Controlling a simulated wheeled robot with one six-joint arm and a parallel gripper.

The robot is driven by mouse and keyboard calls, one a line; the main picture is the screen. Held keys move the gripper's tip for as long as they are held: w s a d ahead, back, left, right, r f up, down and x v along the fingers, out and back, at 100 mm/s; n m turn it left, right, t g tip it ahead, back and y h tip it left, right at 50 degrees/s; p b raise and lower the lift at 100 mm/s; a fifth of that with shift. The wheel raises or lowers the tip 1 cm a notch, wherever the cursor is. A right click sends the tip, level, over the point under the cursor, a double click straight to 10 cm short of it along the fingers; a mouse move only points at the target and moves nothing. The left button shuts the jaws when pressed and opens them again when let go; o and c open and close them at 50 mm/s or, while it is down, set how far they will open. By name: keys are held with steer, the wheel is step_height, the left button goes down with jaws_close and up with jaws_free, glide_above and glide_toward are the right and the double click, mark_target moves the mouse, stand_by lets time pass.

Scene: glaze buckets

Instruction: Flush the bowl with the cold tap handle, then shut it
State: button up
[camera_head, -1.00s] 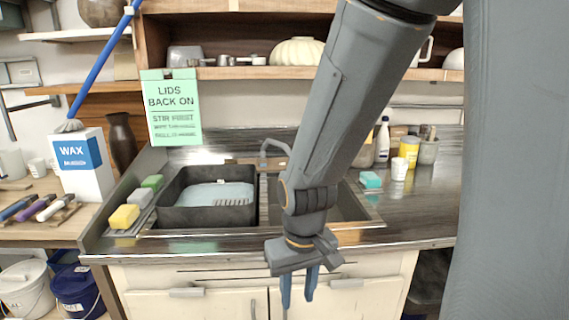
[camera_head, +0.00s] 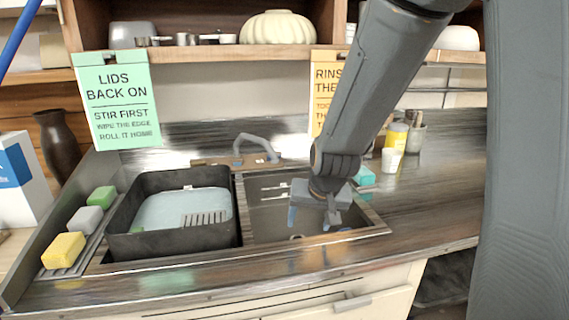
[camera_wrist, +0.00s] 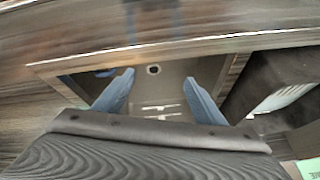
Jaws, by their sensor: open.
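The steel sink bowl (camera_head: 268,215) is the right-hand basin in the head view. Its drain hole (camera_wrist: 153,69) shows in the wrist view. A grey tap (camera_head: 258,146) stands behind the basins on a brown base (camera_head: 222,162). I cannot clearly make out its handles or tell which is cold. No running water is visible. My gripper (camera_head: 312,222) is open and empty, pointing down over the right part of the bowl. In the wrist view the blue fingers (camera_wrist: 160,77) are spread with the bowl floor between them.
A black tub (camera_head: 126,222) with pale liquid and a grate sits left of the bowl. Yellow (camera_head: 63,250), grey and green blocks lie beyond it. A teal block (camera_head: 364,177) and white cup (camera_head: 391,161) stand right. A shelf (camera_head: 205,52) overhangs the back.

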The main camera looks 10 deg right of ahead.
steer(key=w+d+f+t+h+b, duration=0.15)
steer(key=w+t+b, duration=0.25)
steer(key=w, duration=0.8)
steer(key=w+d+f+t+b, duration=0.15)
steer(key=w+t+b, duration=0.3)
steer(key=w, duration=0.75)
steer(key=t+b, duration=0.3)
steer(key=b, duration=0.3)
glide_toward(275, 169)
steer(key=s+d+r, duration=0.1)
steer(key=s+d, duration=0.1)
steer(key=d, duration=0.2)
steer(key=shift+w+a+r+n+t+y+b, duration=0.45)
steer(key=shift+w+t+b, duration=0.6)
steer(key=shift+w, duration=0.9)
steer(key=shift+w+a+r+n+t+y+b, duration=0.15)
steer(key=shift+w+a+n+t+b, duration=0.85)
steer(key=shift+w, duration=1)
steer(key=shift+w+a+r+n+t+y+b, duration=0.25)
steer(key=shift+w+t+b, duration=0.45)
steer(key=shift+w+b, duration=0.95)
steer(key=shift+w+d+p, duration=0.1)
steer(key=shift+w+p, duration=0.2)
steer(key=c, duration=1.1)
steer(key=shift+o, duration=0.2)
steer(key=shift+d, duration=0.1)
